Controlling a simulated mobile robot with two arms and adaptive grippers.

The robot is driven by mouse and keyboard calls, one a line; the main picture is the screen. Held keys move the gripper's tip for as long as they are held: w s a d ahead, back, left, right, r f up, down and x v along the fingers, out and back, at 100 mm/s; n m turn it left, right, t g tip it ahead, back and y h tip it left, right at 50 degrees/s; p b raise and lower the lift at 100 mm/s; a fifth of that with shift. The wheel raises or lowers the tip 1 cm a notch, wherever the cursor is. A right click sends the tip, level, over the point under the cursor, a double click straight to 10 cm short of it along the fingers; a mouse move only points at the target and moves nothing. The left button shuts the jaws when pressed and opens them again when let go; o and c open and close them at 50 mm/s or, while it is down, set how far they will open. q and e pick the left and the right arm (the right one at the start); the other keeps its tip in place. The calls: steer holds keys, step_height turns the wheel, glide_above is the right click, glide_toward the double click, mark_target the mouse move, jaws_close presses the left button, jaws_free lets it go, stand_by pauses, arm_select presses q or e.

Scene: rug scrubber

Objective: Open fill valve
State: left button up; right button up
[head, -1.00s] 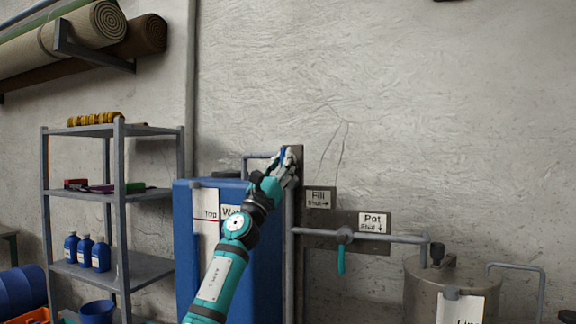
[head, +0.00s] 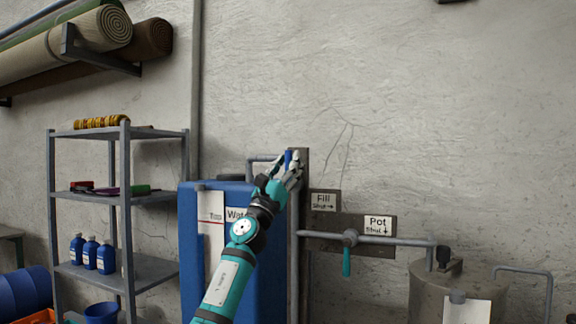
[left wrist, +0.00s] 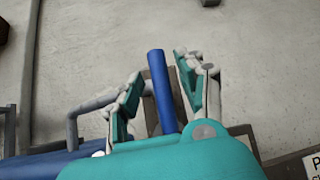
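The blue fill valve handle (left wrist: 166,92) points upward on a dark backing plate, near the Fill sign (head: 323,202). In the head view the handle (head: 288,158) shows at my left gripper's fingers. My left gripper (head: 288,166) is open, and in the left wrist view its two fingers (left wrist: 158,90) stand on either side of the handle with gaps visible. The valve body is hidden behind my gripper. The Fill sign reads "Shut" with an arrow to the right. My right gripper is not in view.
The pot valve with a teal handle (head: 346,262) hangs at the right, beside the Pot sign (head: 377,225). A metal pot (head: 425,290) stands at the lower right. A shelf (head: 150,270) is at the left.

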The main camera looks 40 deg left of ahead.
arm_select(q)
steer(key=v, duration=1.2)
steer(key=shift+f, duration=0.1)
steer(key=b+v, duration=0.4)
steer(key=v, duration=0.5)
stand_by(0.5)
